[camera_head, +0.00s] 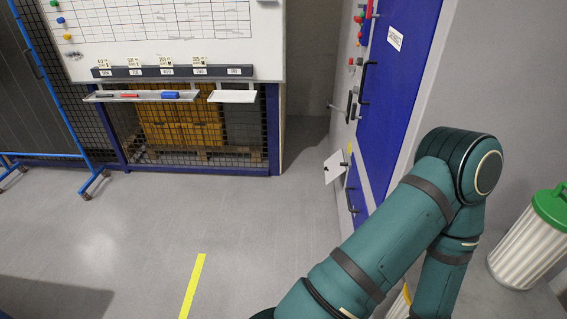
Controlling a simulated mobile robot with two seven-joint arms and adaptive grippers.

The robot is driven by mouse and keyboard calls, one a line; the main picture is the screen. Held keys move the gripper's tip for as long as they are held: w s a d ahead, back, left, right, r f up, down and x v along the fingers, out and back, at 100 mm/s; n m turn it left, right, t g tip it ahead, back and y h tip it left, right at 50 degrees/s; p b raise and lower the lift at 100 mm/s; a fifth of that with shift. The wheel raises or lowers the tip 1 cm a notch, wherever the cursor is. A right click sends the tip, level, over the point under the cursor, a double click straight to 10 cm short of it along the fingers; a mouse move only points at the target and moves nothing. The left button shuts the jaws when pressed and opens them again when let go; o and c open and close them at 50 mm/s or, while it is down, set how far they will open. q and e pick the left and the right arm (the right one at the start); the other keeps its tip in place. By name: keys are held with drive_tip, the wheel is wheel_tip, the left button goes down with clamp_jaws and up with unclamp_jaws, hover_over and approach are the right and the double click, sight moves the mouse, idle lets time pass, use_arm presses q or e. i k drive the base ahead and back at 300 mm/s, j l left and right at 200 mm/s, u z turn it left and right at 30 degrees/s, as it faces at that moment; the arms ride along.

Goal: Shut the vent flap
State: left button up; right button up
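A small white flap (334,166) sticks out at an angle from the lower part of the grey and blue cabinet (399,90). It looks like the vent flap, standing open, with a small dark knob or latch on its face. The opening behind it is not clearly visible. My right arm rises from the bottom edge, bends at the elbow and drops again at the right, in front of the lower cabinet. Neither of my grippers is in view, so I cannot see whether they hold anything.
The cabinet front has dark handles (367,78) and red and green buttons. A whiteboard (180,30) with a pen tray stands before a mesh cage (200,125). A green-lidded bin (533,235) stands at the right. The floor with a yellow stripe (192,285) is clear.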

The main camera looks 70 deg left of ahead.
sight(332, 169)
drive_tip(key=u, duration=1.95)
drive_tip(key=z, duration=0.4)
drive_tip(key=i+j+z, duration=0.1)
drive_tip(key=z, duration=0.3)
drive_tip(key=j+z, duration=0.15)
drive_tip(key=z, duration=0.25)
drive_tip(key=i+j+z, duration=0.15)
drive_tip(key=j+z, duration=0.15)
drive_tip(key=j, duration=0.15)
drive_tip(key=i+j+z, duration=0.1)
drive_tip(key=j+z, duration=0.25)
drive_tip(key=j, duration=0.15)
drive_tip(key=j+z, duration=0.3)
drive_tip(key=j, duration=0.65)
drive_tip(key=k+j+z, duration=0.1)
drive_tip(key=j+z, duration=0.15)
drive_tip(key=j, duration=1.35)
drive_tip(key=k+j, duration=0.15)
drive_tip(key=j, duration=1.2)
drive_tip(key=k+z, duration=0.05)
